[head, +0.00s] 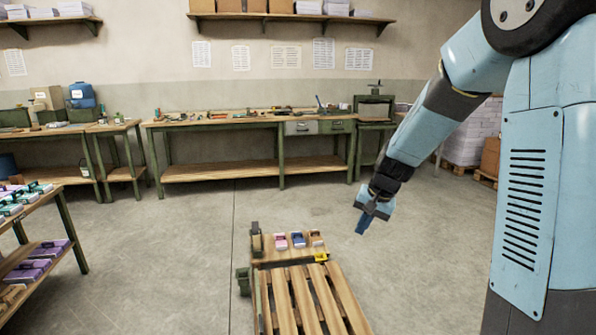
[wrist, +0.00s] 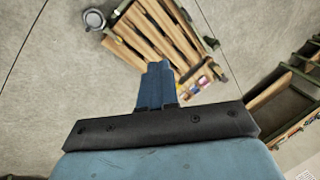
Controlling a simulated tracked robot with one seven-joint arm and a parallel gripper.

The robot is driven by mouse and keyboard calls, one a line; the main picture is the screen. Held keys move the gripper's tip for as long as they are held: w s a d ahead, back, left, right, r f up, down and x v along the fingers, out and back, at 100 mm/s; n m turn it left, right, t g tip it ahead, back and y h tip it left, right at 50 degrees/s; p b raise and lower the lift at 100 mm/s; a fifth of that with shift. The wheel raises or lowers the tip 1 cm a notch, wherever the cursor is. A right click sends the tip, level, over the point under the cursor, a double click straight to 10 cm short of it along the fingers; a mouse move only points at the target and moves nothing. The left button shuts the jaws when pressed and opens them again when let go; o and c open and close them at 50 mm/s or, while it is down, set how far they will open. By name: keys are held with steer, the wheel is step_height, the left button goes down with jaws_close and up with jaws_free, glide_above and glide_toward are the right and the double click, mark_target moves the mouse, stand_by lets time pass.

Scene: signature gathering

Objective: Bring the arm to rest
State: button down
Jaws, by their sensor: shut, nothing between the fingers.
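My arm reaches in from the right in the head view, bent downward from the blue column. My gripper (head: 362,224) hangs in the air over bare floor, to the right of a low wooden stand. Its blue fingers lie together with nothing between them, and they also show shut in the wrist view (wrist: 155,80). The gripper touches nothing that I can see.
The slatted stand (head: 308,300) sits at the bottom middle, with small coloured items on its back board (head: 265,243). A long workbench (head: 225,122) lines the back wall. A shelf rack (head: 62,228) stands at the left. The floor (head: 420,270) is clear around my gripper.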

steer(key=s+d+r+n+t+h, duration=0.1)
steer(key=s+d+r+n, duration=0.1)
steer(key=s+r, duration=0.6)
steer(key=s+d+r+n+t+h, duration=0.2)
steer(key=s+r, duration=0.6)
steer(key=s, duration=1.1)
steer(key=shift+s+d, duration=0.3)
steer(key=shift+d, duration=0.7)
